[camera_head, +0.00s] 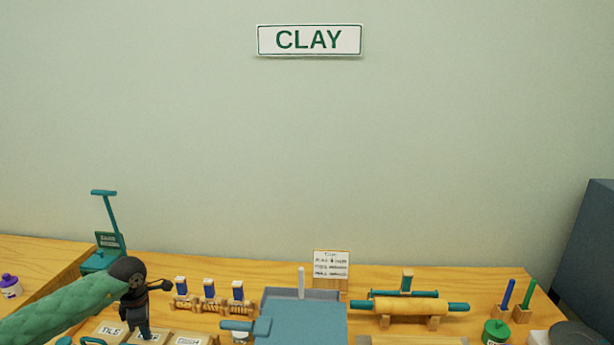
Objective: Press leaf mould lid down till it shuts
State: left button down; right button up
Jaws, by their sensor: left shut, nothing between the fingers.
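My left arm comes in from the lower left, and my left gripper (144,334) is shut and points down with nothing in it. Its tips are over a row of pale wooden moulds at the bottom edge. The left mould (107,330) is labelled TILE and the right one (188,340) seems to read DISH. The middle mould (150,337) is right by the fingertips; its label is partly covered and I cannot read it as leaf. Whether the tips touch it, and how its lid stands, I cannot tell. My right gripper is out of view.
A blue slab device (300,325) with a grey upright stands right of the moulds. Behind are small blue-and-white stamps (208,290) on a rack. Further right are a rolling pin (410,306) and a green pot (496,331). A teal press (104,250) stands at left.

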pick_arm(q)
jog(key=shift+r, duration=0.15)
notch_tip(320, 180, up, 9)
jog(key=p, duration=0.2)
dwell(0.7)
jog(key=shift+f, duration=0.2)
